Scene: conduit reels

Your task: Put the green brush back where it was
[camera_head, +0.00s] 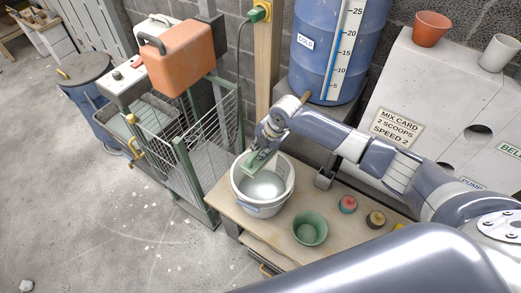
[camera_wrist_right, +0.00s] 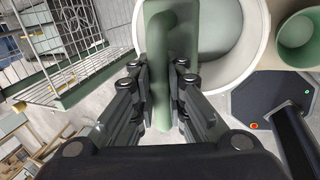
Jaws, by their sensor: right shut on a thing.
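The green brush (camera_head: 258,164) is held by my right gripper (camera_head: 264,149) over the left rim of a white bucket (camera_head: 262,208) in the head view. My right gripper is shut on the brush. In the right wrist view the brush's green handle (camera_wrist_right: 168,75) runs between the two fingers, and its wider green body lies ahead of them. The white bucket (camera_wrist_right: 262,50) is beside and behind it there. I cannot tell whether the brush touches the bucket's rim. My left gripper is not in view.
The wooden bench (camera_head: 274,235) also holds a green pot (camera_head: 310,229) and two small round containers, red (camera_head: 347,204) and dark yellow (camera_head: 375,219). A wire cart (camera_head: 170,150) stands left of it. A blue barrel (camera_head: 325,60) stands behind. My large arm link crosses the lower right.

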